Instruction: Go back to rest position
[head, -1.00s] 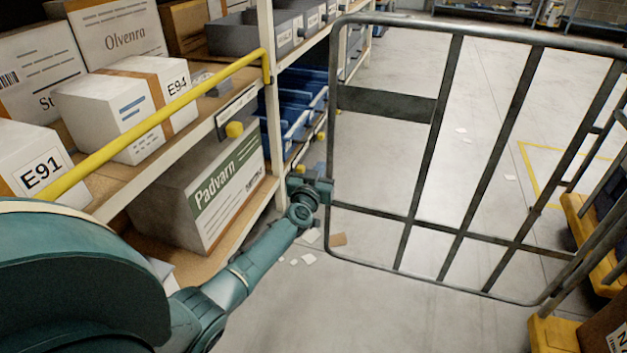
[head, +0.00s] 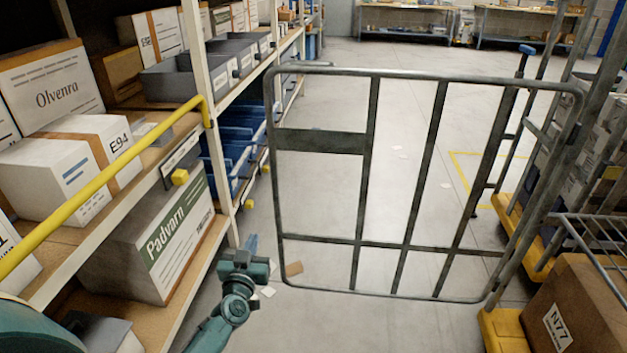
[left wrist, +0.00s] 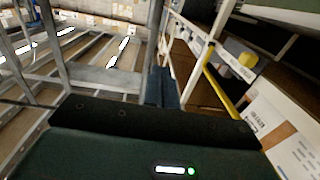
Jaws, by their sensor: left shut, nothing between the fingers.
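My left gripper (head: 251,244) is shut and empty, low in the head view, with its teal arm coming in from the bottom left. It is just left of the barred metal gate (head: 319,141), near the gate's lower left corner, with a small gap between them in the picture. The gate stands swung out across the aisle from the cage trolley at the right. In the left wrist view, the closed fingers (left wrist: 162,86) show beyond the dark gripper body, beside a grey upright bar. My right gripper is not in view.
A rack with a yellow rail (head: 108,182) runs close along the left, holding an E94 box (head: 62,177) and a Padvarn box (head: 151,243). A yellow-based cage trolley (head: 503,326) with an N77 box (head: 575,315) stands at the right. Floor is clear beyond the gate.

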